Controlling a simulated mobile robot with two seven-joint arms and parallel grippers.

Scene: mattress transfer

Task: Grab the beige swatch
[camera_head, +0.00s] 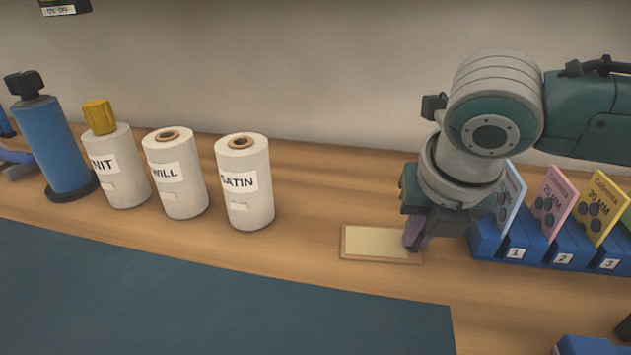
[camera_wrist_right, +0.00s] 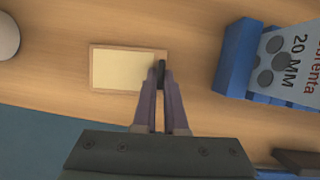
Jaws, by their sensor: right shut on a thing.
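The beige swatch (camera_head: 372,243) lies flat on the wooden table, a pale yellow panel with a tan border. It also shows in the right wrist view (camera_wrist_right: 118,68). My right gripper (camera_head: 413,240) points down at the swatch's right end. In the right wrist view, its two purple-grey fingers (camera_wrist_right: 160,78) are close together at the swatch's right edge, around a small dark piece there. The fingers hide part of that edge. The swatch looks level and at table height. My left gripper is not in view.
A blue rack (camera_head: 487,240) with numbered slots and upright cards stands close to the right of the swatch. White labelled rolls (camera_head: 246,200) and a blue cylinder (camera_head: 52,145) stand at the left. A dark teal mat (camera_head: 200,300) covers the front. Bare table lies between rolls and swatch.

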